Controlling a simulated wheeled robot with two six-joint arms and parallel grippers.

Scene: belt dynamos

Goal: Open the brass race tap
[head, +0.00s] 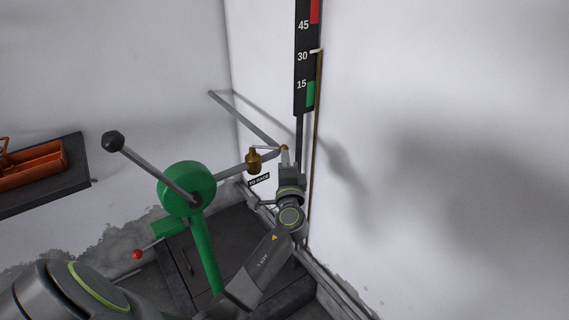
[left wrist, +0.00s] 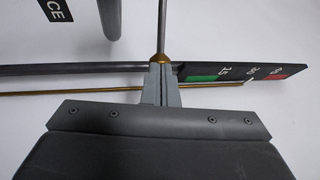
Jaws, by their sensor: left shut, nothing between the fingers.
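The brass race tap (head: 253,162) sits on a grey pipe near the room corner, above a small dark label reading "TO RACE". Its thin grey lever runs right to a brass knob (head: 284,148). In the left wrist view the knob (left wrist: 161,57) and lever (left wrist: 161,25) lie just beyond my fingertips. My left gripper (head: 285,157) is shut with nothing between its fingers. Its tips (left wrist: 161,72) are at the knob and seem to touch it; the fingers partly cover it. My right gripper is not in view.
A gauge board (head: 305,70) on the wall has a pointer just above 30. A green wheel (head: 187,189) with a black-knobbed crank stands left of the tap, near my left arm. A red-knobbed lever (head: 137,254) is below it. A shelf (head: 75,182) holds an orange toolbox (head: 35,166).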

